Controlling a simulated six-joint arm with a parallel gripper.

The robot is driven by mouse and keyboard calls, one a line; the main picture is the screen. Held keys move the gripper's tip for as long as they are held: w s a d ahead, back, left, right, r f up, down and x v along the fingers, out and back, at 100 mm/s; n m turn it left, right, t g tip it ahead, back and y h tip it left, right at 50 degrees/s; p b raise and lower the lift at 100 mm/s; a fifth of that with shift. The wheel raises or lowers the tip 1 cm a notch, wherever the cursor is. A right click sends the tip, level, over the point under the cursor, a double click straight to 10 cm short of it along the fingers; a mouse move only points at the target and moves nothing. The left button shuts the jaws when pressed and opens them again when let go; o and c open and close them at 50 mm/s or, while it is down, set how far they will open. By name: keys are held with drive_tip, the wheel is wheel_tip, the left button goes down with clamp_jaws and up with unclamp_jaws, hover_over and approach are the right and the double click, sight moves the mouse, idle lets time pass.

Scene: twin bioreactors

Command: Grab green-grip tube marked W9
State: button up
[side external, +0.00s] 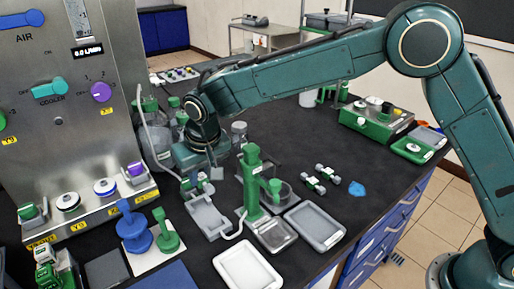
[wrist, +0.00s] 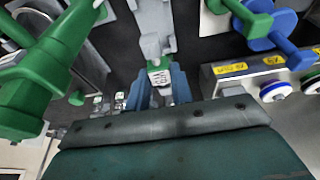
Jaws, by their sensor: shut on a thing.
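My gripper (wrist: 160,92) shows in the wrist view with its blue fingers closed around a small tube with a green grip (wrist: 158,63). A small white label with dark marks sits on this tube between the fingers; I cannot read it surely. A grey clamp-like piece stands just beyond the tube, over a light grey holder (wrist: 152,20). In the side view my gripper (side external: 198,184) is low at the back end of the grey holder (side external: 208,217), beside the steel panel. The tube is mostly hidden there by the gripper.
A green stand (side external: 252,185) rises close to the right of the gripper. A blue flanged piece (side external: 133,235) and a green one (side external: 167,235) stand at the front left. Grey trays (side external: 315,228) and a white tray (side external: 247,268) lie in front. Glass vessels (side external: 160,140) stand behind.

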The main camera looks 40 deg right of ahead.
sight(202, 177)
wheel_tip(202, 177, up, 9)
drive_tip(key=shift+f, duration=0.15)
idle(0.8)
